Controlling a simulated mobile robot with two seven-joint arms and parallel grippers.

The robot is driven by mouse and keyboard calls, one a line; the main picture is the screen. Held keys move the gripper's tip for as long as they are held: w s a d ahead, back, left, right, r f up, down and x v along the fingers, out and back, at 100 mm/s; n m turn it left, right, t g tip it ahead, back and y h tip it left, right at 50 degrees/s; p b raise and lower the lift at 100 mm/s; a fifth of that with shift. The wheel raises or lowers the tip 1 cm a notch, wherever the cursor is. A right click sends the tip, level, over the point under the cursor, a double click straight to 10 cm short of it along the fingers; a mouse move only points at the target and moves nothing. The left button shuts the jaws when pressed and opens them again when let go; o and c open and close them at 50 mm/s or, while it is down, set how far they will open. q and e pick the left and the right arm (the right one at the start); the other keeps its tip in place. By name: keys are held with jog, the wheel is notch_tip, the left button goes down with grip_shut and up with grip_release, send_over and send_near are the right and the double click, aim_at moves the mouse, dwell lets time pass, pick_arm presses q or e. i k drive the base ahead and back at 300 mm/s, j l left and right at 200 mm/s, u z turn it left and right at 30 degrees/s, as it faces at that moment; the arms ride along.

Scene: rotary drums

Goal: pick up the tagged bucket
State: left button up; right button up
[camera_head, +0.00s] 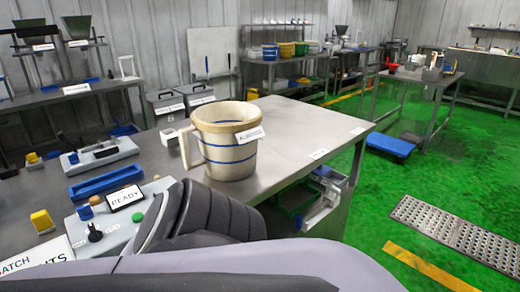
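The tagged bucket (228,158) is cream with thin blue bands and a thick rim. It stands upright on the metal table (305,125), near the table's front side. A white tag (250,135) with small dark print hangs at the right of its rim. A pale handle (184,147) sticks out on its left side. The lower front of the bucket is close to my dark ribbed arm part in the picture; I cannot tell the real gap. Neither of my grippers shows.
Left of the bucket are a control box with a READY display (125,197), a blue tray (105,182), a grey device (100,154) and a yellow block (42,221). More buckets stand on a back shelf (285,61).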

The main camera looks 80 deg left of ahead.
aim_at(229, 132)
jog(key=u, duration=1.3)
